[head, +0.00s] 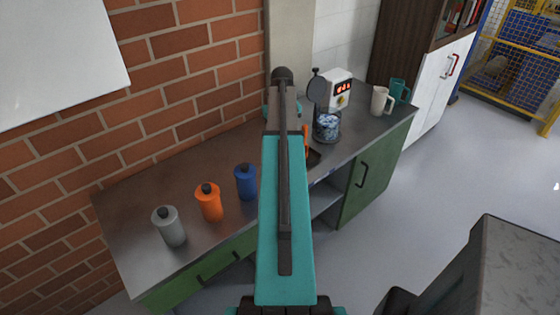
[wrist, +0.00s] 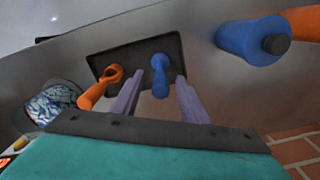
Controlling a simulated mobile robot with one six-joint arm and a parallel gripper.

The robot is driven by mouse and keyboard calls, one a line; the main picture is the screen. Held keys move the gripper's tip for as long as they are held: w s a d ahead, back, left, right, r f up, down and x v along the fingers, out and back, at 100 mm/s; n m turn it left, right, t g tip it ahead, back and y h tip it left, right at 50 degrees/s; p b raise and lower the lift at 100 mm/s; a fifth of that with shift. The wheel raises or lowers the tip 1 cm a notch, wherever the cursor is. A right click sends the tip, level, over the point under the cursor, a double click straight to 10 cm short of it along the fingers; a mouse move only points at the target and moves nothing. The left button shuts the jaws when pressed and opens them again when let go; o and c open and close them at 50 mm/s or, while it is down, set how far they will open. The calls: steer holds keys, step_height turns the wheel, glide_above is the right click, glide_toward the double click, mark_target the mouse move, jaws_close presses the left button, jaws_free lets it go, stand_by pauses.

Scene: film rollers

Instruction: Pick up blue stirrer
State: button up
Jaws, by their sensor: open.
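The blue stirrer (wrist: 160,74) lies on a dark tray (wrist: 110,62) in the wrist view. My gripper (wrist: 160,80) is open, with its two purple-grey fingers pointing toward the tray. In that picture the blue stirrer appears between the fingertips; I cannot tell how far above it they are. An orange stirrer (wrist: 100,86) lies on the same tray, just left of the left finger. In the head view my arm hides the blue stirrer and the gripper; only an edge of the tray (head: 314,157) shows.
A blue bottle (head: 246,182), an orange bottle (head: 209,202) and a grey bottle (head: 169,226) stand on the counter (head: 130,195). A glass container (head: 327,127) with bluish contents sits by a white device (head: 339,88).

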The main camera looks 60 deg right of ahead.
steer(key=shift+f, duration=0.1)
steer(key=shift+w+f+p, duration=0.2)
steer(key=shift+f+p, duration=0.85)
steer(key=shift+f, duration=1.45)
steer(key=shift+c, duration=0.2)
jaws_close()
